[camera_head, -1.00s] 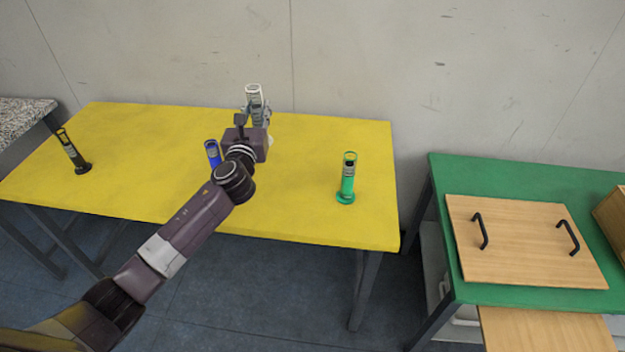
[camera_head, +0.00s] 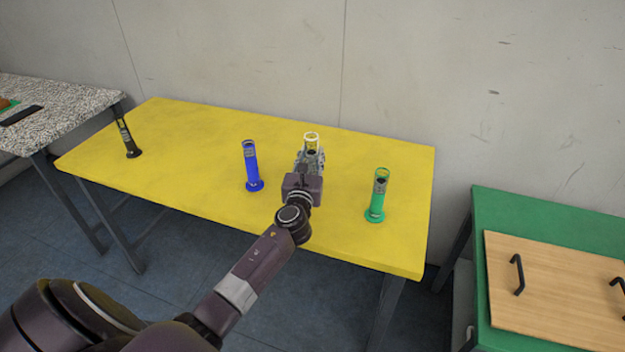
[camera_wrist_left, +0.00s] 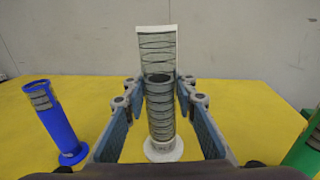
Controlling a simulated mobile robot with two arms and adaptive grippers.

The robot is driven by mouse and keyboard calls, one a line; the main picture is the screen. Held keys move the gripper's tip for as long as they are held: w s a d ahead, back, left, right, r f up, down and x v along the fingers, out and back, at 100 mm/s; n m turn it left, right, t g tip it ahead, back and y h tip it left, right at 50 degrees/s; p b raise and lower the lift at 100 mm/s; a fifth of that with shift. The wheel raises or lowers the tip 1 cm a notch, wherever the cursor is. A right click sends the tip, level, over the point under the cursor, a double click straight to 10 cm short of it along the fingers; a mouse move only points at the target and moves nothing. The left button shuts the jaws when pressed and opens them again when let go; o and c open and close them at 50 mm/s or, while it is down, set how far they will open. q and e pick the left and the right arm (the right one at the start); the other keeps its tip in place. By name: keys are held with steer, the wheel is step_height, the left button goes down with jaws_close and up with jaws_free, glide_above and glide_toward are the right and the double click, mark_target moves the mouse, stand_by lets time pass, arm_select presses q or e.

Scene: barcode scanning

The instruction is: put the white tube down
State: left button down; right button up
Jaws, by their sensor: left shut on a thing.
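The white tube (camera_head: 311,139) is upright over the yellow table (camera_head: 200,130), between the blue tube and the green tube. In the left wrist view the white tube (camera_wrist_left: 157,50) is clear, with dark rings on its body and a round white base (camera_wrist_left: 164,149). My left gripper (camera_head: 309,160) is shut on the white tube, with one finger on each side of its body. The gripper hides the tube's lower part in the head view. I cannot tell whether its base touches the table. My right gripper is not in view.
A blue tube (camera_head: 251,165) stands left of the white tube and a green tube (camera_head: 378,196) right of it. A black tube (camera_head: 127,139) stands at the table's left end. A green table (camera_head: 490,215) with a wooden board (camera_head: 560,290) is at the right.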

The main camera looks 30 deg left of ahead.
arm_select(q)
step_height(320, 180, down, 3)
steer(key=shift+r+b, duration=0.1)
steer(key=shift+b, duration=0.4)
step_height(320, 180, down, 4)
steer(key=shift+r+b, duration=0.15)
steer(key=shift+b, duration=0.9)
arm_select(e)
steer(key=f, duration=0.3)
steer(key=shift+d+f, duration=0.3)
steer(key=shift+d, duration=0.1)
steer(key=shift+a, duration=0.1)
arm_select(q)
steer(key=c, duration=1.6)
jaws_free()
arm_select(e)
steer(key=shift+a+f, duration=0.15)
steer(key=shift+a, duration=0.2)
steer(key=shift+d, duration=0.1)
